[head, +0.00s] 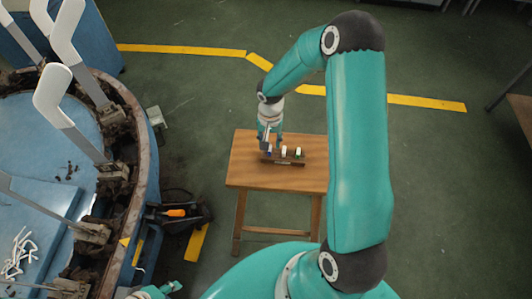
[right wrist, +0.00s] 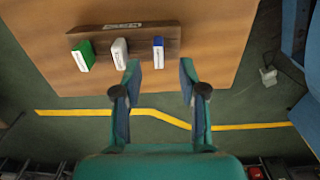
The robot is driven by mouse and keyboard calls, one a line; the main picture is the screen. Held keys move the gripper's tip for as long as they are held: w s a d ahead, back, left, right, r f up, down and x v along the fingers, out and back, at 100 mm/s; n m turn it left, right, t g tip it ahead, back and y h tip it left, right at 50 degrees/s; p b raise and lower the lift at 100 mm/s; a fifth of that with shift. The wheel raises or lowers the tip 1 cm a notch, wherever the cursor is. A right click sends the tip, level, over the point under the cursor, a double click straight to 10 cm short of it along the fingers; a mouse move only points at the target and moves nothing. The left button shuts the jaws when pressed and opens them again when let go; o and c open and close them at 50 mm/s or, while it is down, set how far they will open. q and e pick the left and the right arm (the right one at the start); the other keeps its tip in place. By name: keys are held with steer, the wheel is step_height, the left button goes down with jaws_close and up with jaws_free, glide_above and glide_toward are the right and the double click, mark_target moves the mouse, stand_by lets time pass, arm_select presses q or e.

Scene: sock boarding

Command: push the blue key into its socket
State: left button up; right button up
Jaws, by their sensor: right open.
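The blue key (right wrist: 158,48) stands in the dark wooden block (right wrist: 97,43) on a small table. It has a white face and a blue end, and how deep it sits cannot be told. A white key (right wrist: 120,52) and a green key (right wrist: 83,56) stand in the same block. My right gripper (right wrist: 159,72) is open and empty, its two fingers spread to either side of the blue key's line, apart from it. In the head view the right gripper (head: 269,141) is over the block's left end, partly covering the blue key.
The wooden table (head: 250,177) has bare top around the block. A round blue machine (head: 137,110) with upright white sock forms (head: 52,100) stands at the left. Yellow lines (head: 180,49) mark the green floor.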

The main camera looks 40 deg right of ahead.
mark_target(270, 152)
step_height(270, 152, down, 4)
steer(key=shift+s+a+f+p, duration=0.1)
steer(key=shift+s+p, duration=0.05)
steer(key=shift+p, duration=0.2)
jaws_close()
